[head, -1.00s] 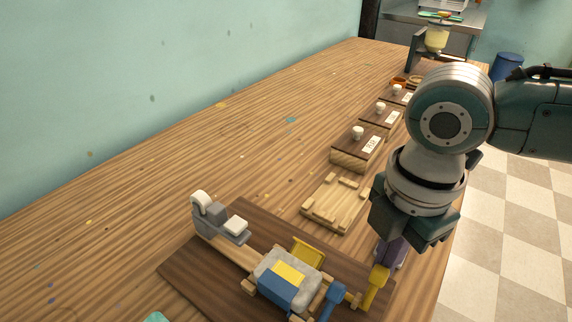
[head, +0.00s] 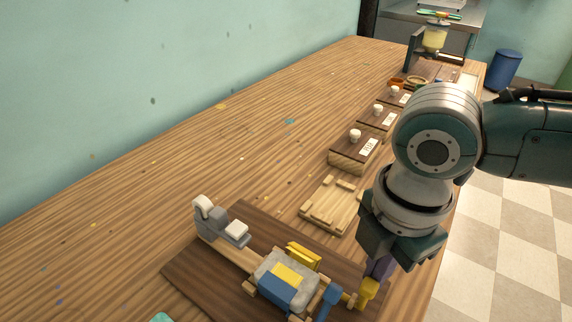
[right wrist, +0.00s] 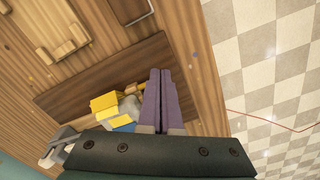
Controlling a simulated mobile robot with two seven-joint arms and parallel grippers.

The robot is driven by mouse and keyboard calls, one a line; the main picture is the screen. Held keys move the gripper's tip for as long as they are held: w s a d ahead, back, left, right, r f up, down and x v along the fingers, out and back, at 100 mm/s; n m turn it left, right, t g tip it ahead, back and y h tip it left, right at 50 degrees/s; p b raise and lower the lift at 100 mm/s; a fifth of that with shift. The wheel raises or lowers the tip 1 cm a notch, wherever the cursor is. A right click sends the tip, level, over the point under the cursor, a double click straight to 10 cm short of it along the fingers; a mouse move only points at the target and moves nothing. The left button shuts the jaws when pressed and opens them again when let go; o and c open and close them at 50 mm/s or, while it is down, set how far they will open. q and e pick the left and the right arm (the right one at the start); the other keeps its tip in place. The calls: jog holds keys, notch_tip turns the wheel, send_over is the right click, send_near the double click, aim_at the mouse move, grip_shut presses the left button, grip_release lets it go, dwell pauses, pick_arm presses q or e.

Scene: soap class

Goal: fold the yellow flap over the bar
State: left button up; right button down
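The pale grey bar (head: 262,270) lies in a wooden fixture on a dark board (head: 190,274). A yellow patch (head: 288,274) shows on its top, and a blue flap (head: 277,291) lies against its near side. The yellow flap (head: 303,255) stands tilted at the far side of the bar; it also shows in the right wrist view (right wrist: 103,103). A yellow handle (head: 368,291) stands at the fixture's right end, beside a blue handle (head: 330,297). My right gripper (head: 379,270) has its purple fingers together (right wrist: 159,100), just behind the yellow handle; contact is unclear. My left gripper is out of view.
A grey dispenser with a white roll (head: 220,222) stands at the board's left. A wooden tray (head: 332,204) and several blocks with white knobs (head: 356,150) line the table beyond. The table's left part is clear. The right table edge drops to a checkered floor.

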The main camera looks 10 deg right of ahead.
jog(key=shift+s+a, duration=0.35)
dwell(0.3)
jog(key=shift+s+a+f+p, duration=0.1)
jog(key=shift+s+a+p, duration=0.3)
jog(key=shift+a+p, duration=0.15)
jog(key=r+p, duration=0.4)
jog(key=p, duration=0.1)
jog(key=r+p, duration=0.2)
jog(key=r, duration=0.1)
jog(key=shift+w+d+r+p, duration=0.1)
jog(key=shift+w+d+p, duration=0.2)
jog(key=shift+d, duration=0.05)
